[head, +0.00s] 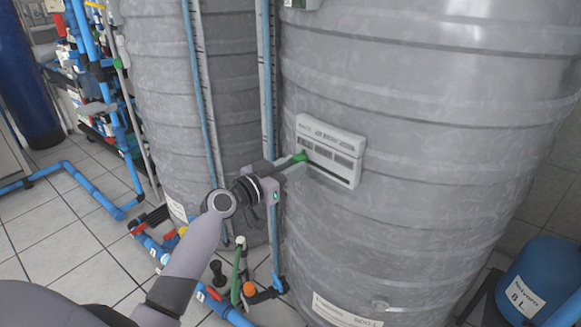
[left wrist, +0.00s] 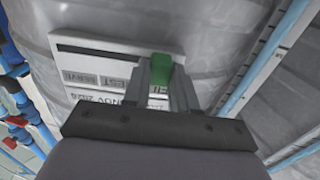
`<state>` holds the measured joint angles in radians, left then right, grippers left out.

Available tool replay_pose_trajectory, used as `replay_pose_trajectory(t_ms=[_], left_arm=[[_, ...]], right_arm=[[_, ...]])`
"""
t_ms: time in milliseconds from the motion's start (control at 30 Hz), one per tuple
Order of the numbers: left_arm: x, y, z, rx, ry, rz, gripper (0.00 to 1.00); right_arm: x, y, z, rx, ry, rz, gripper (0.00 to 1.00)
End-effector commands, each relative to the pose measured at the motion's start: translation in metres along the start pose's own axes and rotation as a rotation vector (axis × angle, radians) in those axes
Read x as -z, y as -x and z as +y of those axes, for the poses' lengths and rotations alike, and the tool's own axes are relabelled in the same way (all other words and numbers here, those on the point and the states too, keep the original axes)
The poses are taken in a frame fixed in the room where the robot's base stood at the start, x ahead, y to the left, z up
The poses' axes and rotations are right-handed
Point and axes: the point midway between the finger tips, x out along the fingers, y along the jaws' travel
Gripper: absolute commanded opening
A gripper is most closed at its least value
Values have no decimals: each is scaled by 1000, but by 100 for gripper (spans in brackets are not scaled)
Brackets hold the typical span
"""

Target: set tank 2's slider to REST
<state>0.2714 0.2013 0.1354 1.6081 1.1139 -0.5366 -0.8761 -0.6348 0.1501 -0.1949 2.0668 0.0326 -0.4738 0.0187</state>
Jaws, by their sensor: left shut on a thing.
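A white slider panel (head: 331,142) is mounted on the large grey tank (head: 430,120) at the right in the head view. Its green slider knob (head: 299,157) is at the panel's left end. My left gripper (head: 296,162) is shut on this knob from the left. In the left wrist view the green knob (left wrist: 161,68) sits between the fingertips. The fingers hide part of the lettering. No readable tank number shows. My right gripper is out of view.
A second grey tank (head: 165,90) stands to the left, with blue vertical pipes (head: 267,90) between the tanks. Blue pipes and valves (head: 155,250) run along the tiled floor below my left arm. A small blue vessel (head: 535,280) stands at bottom right.

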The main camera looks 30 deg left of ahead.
Motion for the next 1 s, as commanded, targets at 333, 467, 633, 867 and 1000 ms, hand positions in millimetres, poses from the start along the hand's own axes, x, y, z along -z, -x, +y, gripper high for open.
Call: replay_pose_trajectory(t_ms=[333,467,633,867,1000], left_arm=[[2,0,49,-1,-1,-2,0],[1,0,54,0,0,1,0],[1,0,54,0,0,2,0],[1,0,54,1,0,2,53],[0,0,54,0,-1,1,53]], right_arm=[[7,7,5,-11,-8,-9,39],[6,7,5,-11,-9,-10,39],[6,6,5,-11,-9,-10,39],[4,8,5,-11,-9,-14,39],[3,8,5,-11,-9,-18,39]])
